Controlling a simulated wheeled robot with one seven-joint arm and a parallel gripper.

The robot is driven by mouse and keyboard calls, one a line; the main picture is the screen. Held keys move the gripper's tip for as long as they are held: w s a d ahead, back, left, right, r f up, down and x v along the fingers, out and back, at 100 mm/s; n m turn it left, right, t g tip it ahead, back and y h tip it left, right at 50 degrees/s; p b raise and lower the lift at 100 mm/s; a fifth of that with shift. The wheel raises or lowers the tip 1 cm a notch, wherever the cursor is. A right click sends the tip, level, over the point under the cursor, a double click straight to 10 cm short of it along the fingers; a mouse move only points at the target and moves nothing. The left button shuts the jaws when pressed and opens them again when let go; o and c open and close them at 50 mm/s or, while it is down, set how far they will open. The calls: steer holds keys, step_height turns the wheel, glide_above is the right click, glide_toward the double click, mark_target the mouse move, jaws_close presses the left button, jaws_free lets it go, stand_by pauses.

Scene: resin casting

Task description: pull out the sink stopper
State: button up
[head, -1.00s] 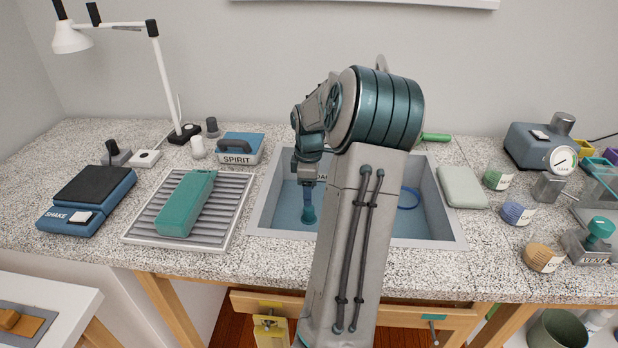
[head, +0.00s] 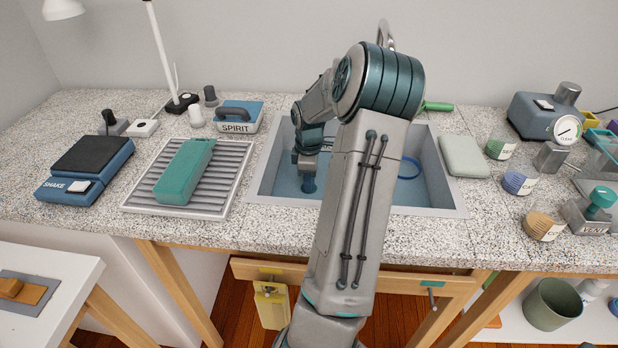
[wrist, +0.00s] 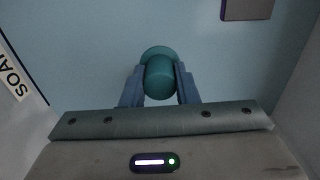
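The sink stopper (wrist: 159,78) is teal, with a rounded knob in front of a wider disc, down in the blue-floored sink (head: 440,190). In the wrist view the two blue-grey fingers of my gripper (wrist: 160,84) stand on either side of the knob, very close to it. I cannot tell whether they press on it. In the head view my gripper (head: 308,183) points down into the left part of the sink, and the stopper is mostly hidden there. My forearm covers the middle of the sink.
The sink walls stand close around the gripper; a SOAP label (wrist: 14,80) shows at the left. A blue ring (head: 409,168) is in the sink's right part. A teal block (head: 185,172) on a ribbed tray (head: 225,190) is left, a pale pad (head: 464,156) right.

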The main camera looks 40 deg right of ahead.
steer(key=o, duration=0.4)
jaws_close()
steer(key=shift+r+p, duration=0.7)
steer(key=shift+p, duration=0.1)
steer(key=shift+r+p, duration=1.95)
steer(key=shift+r, duration=0.05)
